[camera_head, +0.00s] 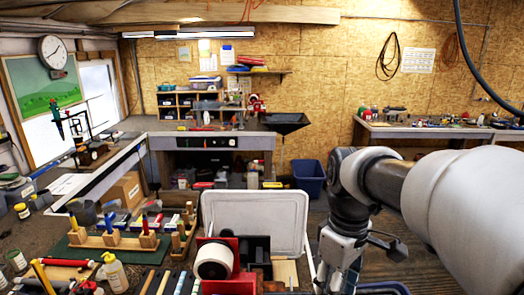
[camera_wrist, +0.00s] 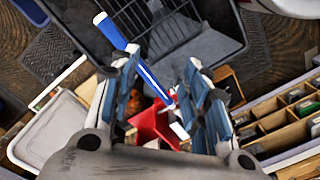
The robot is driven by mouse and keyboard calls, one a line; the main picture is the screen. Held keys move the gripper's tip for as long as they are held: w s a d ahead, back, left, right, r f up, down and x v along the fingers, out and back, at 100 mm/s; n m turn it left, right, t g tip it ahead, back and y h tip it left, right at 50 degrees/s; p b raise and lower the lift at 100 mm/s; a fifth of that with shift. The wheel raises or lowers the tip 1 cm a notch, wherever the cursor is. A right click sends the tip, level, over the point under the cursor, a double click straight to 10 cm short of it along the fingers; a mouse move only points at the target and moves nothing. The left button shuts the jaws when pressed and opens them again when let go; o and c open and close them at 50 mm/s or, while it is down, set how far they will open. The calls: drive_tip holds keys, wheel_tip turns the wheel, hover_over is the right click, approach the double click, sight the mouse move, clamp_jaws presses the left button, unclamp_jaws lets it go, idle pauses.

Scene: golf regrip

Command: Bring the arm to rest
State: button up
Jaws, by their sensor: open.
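My gripper (camera_wrist: 162,64) shows in the wrist view with its two blue-padded fingers spread apart. A blue stick-like piece with white ends (camera_wrist: 124,40), which looks like a grip, passes diagonally through the gap in the picture, beyond the fingers. I cannot tell whether anything touches it. It shows against a dark bin (camera_wrist: 235,65) and a red object (camera_wrist: 152,124). In the head view my arm reaches in from the right and its wrist hangs downward at the lower right; the fingertips are not clear there.
In the head view a white panel (camera_head: 287,212) stands beside my wrist. A red holder with a white roll (camera_head: 214,262) is in front of it. The left bench holds wooden blocks with coloured tools (camera_head: 110,240). A blue bin (camera_head: 308,178) stands on the floor behind.

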drive_tip(key=s+f+m+t+b, duration=0.5)
drive_tip(key=s+f+m+b, duration=0.3)
drive_tip(key=s+f, duration=0.3)
drive_tip(key=s+b, duration=0.1)
drive_tip(key=s, duration=0.3)
drive_tip(key=shift+s, duration=0.1)
drive_tip(key=shift+c, duration=0.3)
